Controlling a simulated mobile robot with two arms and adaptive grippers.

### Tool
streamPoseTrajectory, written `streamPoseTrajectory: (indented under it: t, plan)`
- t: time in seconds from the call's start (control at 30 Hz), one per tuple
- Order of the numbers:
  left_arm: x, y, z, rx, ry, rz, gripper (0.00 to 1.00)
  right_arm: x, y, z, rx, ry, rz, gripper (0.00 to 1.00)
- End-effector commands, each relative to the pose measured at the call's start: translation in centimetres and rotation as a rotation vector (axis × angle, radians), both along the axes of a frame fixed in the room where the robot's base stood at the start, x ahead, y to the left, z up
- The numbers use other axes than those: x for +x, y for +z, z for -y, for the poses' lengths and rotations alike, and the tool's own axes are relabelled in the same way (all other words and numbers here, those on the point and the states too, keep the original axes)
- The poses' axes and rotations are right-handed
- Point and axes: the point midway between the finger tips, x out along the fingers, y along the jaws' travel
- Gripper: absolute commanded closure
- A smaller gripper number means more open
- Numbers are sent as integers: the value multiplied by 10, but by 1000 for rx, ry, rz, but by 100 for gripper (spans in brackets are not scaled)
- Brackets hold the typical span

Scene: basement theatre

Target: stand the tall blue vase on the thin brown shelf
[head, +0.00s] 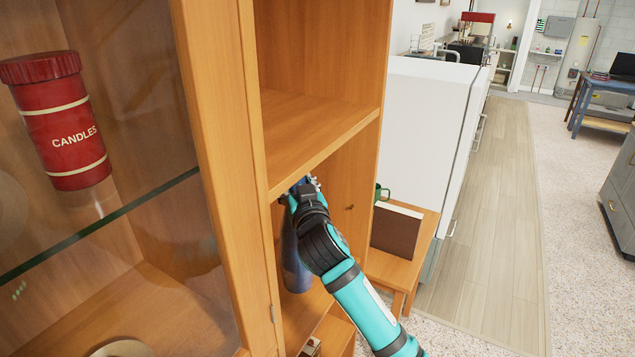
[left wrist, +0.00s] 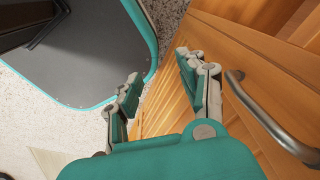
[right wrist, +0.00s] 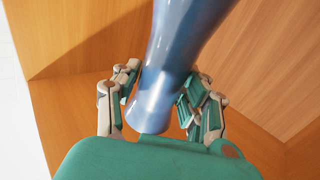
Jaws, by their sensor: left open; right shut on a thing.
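The tall blue vase (head: 292,262) is inside an open compartment of the brown wooden cabinet, partly hidden by my right arm. My right gripper (head: 303,186) is shut on the vase near its top end, just under an upper board (head: 318,118). In the right wrist view the vase (right wrist: 180,55) lies between the fingers (right wrist: 160,98). A thin brown shelf (head: 303,318) shows below the vase. I cannot tell whether the vase's base touches it. My left gripper (left wrist: 160,92) is open and empty, beside a wooden front with a metal handle (left wrist: 265,115).
A glass-fronted section (head: 120,210) with a red candle canister (head: 60,120) is left of the compartment. The cabinet's right side wall stands close to my right arm. A small wooden table (head: 400,265) holds a dark flat object (head: 396,230).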

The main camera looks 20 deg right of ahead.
Motion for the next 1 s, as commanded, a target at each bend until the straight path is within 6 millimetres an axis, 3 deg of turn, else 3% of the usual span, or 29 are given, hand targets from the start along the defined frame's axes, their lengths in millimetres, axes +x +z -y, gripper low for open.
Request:
streamPoseTrajectory:
  t: [0.17, 0.5, 0.73, 0.77, 0.93, 1.0]
  plan:
    - [0, 4, 1, -1, -1, 0, 59, 9, 3, -7, -1, 1, 9, 100]
    - [-1, 15, 2, -2, -1, -1, 59, 9, -30, -7, -3, 2, 8, 100]
    - [-1, 14, 3, -3, -1, -2, 59, 9, -32, -7, -2, 2, 10, 100]
    - [-1, 14, 3, -3, -1, -2, 59, 9, -37, -7, -1, 1, 0, 56]
    - [-1, 14, 2, -3, 0, -2, 59, 9, -37, -7, -1, 1, 0, 34]
    - [-1, 14, 2, -3, 0, -2, 59, 9, -37, -7, -1, 1, 0, 34]
